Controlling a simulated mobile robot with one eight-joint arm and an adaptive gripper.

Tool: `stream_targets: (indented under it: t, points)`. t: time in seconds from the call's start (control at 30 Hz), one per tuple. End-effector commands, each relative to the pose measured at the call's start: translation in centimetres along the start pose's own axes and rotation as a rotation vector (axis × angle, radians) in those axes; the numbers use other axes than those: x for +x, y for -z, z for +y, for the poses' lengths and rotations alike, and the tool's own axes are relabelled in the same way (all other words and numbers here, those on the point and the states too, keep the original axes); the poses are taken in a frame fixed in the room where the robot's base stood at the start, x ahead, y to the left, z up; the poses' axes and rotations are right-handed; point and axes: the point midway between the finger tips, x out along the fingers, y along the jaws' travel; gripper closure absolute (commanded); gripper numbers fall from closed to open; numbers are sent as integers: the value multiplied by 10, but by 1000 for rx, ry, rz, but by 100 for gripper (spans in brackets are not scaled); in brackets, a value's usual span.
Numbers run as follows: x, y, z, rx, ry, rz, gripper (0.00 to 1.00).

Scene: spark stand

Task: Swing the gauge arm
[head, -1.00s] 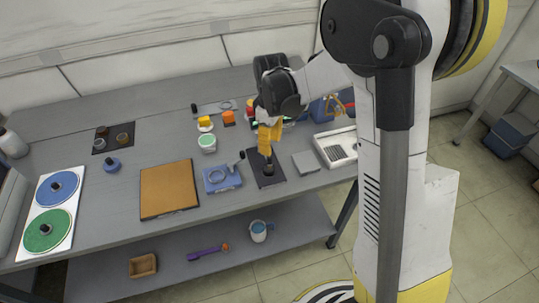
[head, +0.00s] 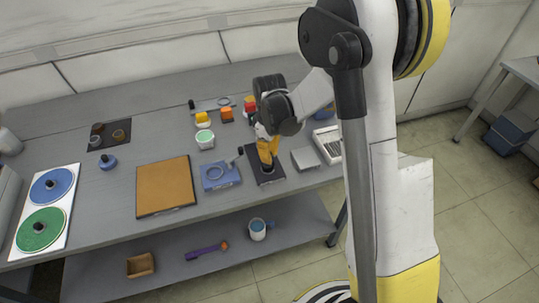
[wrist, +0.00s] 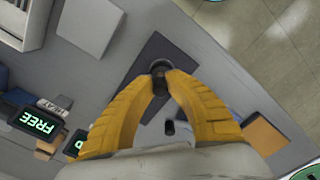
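A dark plate (head: 276,178) lies near the front edge of the bench, with an upright dark knob on it. My gripper (head: 267,168) points down over this plate. In the wrist view its yellow fingertips (wrist: 161,82) come together on both sides of the round dark knob (wrist: 160,67) and look shut on it. A second small dark peg (wrist: 169,128) stands on the plate between the fingers. No part is labelled as the gauge arm; I cannot tell whether the gripped knob belongs to it. The fingers hide part of the plate.
A blue fixture with a ring and lever (head: 221,176) and an orange-brown board (head: 166,186) lie left of the plate. A grey block (head: 306,159) and white tray (head: 329,144) are to its right. A lit FREE display (wrist: 37,123) stands nearby.

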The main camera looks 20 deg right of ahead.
Motion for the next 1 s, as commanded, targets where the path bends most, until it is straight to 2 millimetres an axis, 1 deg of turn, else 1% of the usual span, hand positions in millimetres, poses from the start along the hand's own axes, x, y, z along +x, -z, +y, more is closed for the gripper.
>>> stream_targets:
  t: [0.27, 0.47, 0.67, 1.0]
  points:
    - [0, -1, 0, -4, 0, -1, 100]
    - [1, -4, 4, -48, 0, -2, 100]
    - [1, -13, 14, -165, 1, -2, 100]
    - [1, -27, 45, -475, 1, -2, 100]
